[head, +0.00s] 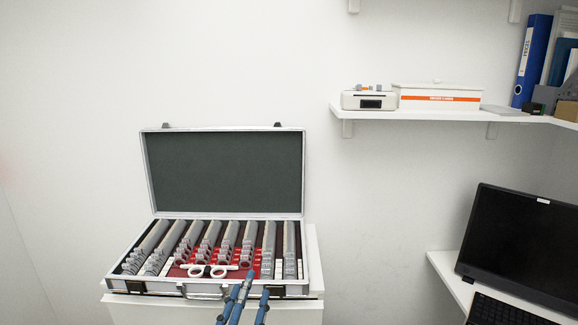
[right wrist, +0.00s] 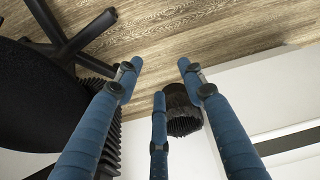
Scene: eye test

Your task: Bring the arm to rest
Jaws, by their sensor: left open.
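My left gripper (head: 248,289) shows at the bottom middle of the head view, its blue fingers pointing up and apart. It is open and I see nothing between its fingers. It is in front of the open lens case (head: 223,214), overlapping the case's front edge in the picture; I cannot tell whether it touches. My right gripper (right wrist: 159,72) fills much of the right wrist view, with three blue fingers spread apart and empty. It points down over the wooden floor (right wrist: 220,35). The rest of both arms is out of view.
A white trial frame (head: 208,271) lies in the lens case among rows of lenses. The case stands on a white cabinet (head: 314,250). A laptop (head: 520,240) is at right, below a shelf (head: 420,113).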

